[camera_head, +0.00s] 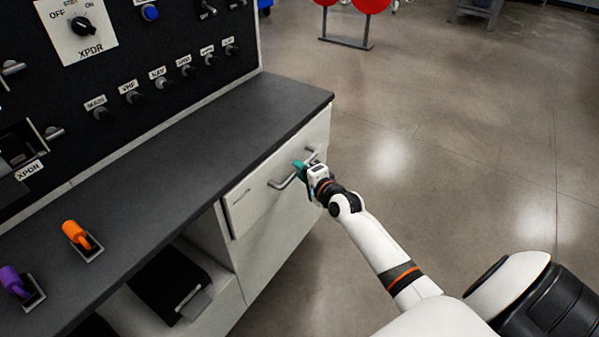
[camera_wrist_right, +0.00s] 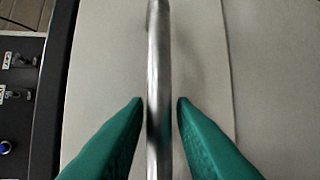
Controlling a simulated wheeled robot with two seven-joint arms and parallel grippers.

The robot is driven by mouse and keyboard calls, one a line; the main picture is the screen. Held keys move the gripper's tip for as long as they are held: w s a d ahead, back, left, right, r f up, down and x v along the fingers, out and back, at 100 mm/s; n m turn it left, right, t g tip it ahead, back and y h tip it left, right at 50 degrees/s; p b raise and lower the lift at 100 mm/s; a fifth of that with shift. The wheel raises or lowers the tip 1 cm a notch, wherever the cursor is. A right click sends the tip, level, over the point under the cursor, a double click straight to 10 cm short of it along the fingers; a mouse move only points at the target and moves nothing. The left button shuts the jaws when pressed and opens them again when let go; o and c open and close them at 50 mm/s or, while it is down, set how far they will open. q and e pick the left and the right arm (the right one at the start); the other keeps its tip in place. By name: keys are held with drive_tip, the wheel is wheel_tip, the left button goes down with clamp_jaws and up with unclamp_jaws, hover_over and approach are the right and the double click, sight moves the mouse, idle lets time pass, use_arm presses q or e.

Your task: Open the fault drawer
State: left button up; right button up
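The drawer (camera_head: 255,190) is a pale front panel under the right end of the dark countertop. It looks shut, with a small illegible label at its left. A metal bar handle (camera_head: 281,184) crosses it and also shows in the right wrist view (camera_wrist_right: 159,70). My right gripper (camera_head: 301,168) is at the handle, partly hiding it. In the right wrist view its green fingers (camera_wrist_right: 159,103) stand on either side of the bar, with a narrow gap on each side. My left gripper is not in view.
Above the dark countertop (camera_head: 200,145) rises a black panel with labelled switches and knobs. An orange lever (camera_head: 76,234) and a purple lever (camera_head: 14,281) stand on the counter at left. A black bin (camera_head: 168,282) sits in the open bay below. The floor right of the cabinet is clear.

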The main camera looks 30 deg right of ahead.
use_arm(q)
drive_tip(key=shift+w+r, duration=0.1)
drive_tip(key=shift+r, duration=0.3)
use_arm(e)
drive_tip(key=shift+w+f, duration=0.1)
drive_tip(key=shift+w, duration=0.35)
clamp_jaws()
